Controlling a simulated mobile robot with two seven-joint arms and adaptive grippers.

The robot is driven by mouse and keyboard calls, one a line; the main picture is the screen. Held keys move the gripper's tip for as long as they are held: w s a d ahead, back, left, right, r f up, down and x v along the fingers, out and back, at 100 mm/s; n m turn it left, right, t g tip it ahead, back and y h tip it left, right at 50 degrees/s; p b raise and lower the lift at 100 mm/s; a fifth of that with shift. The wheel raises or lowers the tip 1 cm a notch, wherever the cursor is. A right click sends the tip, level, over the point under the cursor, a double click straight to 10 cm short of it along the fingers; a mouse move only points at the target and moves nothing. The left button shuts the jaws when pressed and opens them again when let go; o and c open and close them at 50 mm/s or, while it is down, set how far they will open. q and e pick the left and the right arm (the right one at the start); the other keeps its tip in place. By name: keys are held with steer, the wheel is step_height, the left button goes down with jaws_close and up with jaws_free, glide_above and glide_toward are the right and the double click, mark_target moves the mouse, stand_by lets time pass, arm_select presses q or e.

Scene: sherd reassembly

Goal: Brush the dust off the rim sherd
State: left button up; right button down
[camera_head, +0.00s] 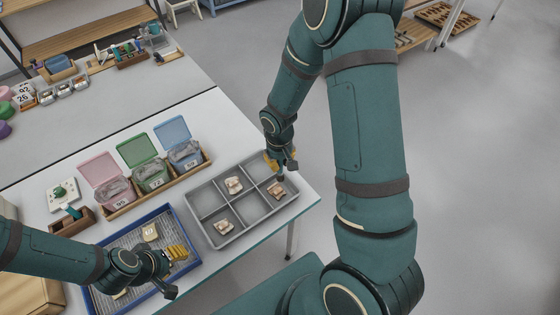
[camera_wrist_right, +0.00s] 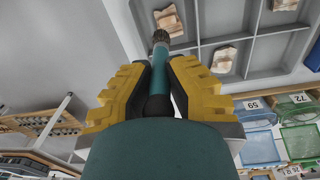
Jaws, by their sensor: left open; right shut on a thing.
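My right gripper (camera_head: 281,163) is over the right part of the grey divided tray (camera_head: 244,241). In the right wrist view its yellow fingers (camera_wrist_right: 158,85) are shut on a brush (camera_wrist_right: 160,72) with a teal handle and dark bristles. The bristle end is at or just over a tan-and-pinkish sherd (camera_wrist_right: 168,20); contact is unclear. That sherd (camera_head: 277,190) lies in a right compartment. Two more sherds lie in the tray, one further left (camera_head: 233,185) and one in front (camera_head: 223,227). No label shows which is the rim sherd. My left gripper (camera_head: 176,268) is open over the blue-rimmed tray (camera_head: 192,223).
A pale sherd (camera_head: 150,232) lies in the blue-rimmed tray. Pink (camera_head: 98,168), green (camera_head: 138,150) and blue (camera_head: 172,131) lidded bins stand behind the trays. A wooden block (camera_head: 72,221) and a white plate (camera_head: 63,193) are at left. The table's right edge is close to the grey tray.

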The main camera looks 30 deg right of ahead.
steer(key=shift+r+p, duration=0.95)
steer(key=shift+r, duration=0.65)
arm_select(q)
steer(key=shift+r, duration=0.9)
steer(key=shift+f, duration=0.1)
arm_select(e)
steer(key=shift+f, duration=0.1)
arm_select(q)
steer(key=b, duration=0.5)
glide_above(185, 269)
steer(key=f, duration=0.5)
steer(key=shift+a, duration=0.35)
arm_select(e)
step_height(185, 269, down, 5)
steer(key=shift+r, duration=0.1)
arm_select(q)
steer(key=shift+f+b, duration=0.55)
steer(key=shift+f, duration=0.3)
arm_select(e)
steer(key=shift+f, duration=1)
arm_select(q)
steer(key=shift+s+f+b, duration=0.15)
steer(key=shift+f+b, duration=0.8)
steer(key=shift+b, duration=0.05)
arm_select(e)
steer(key=shift+f, duration=1.05)
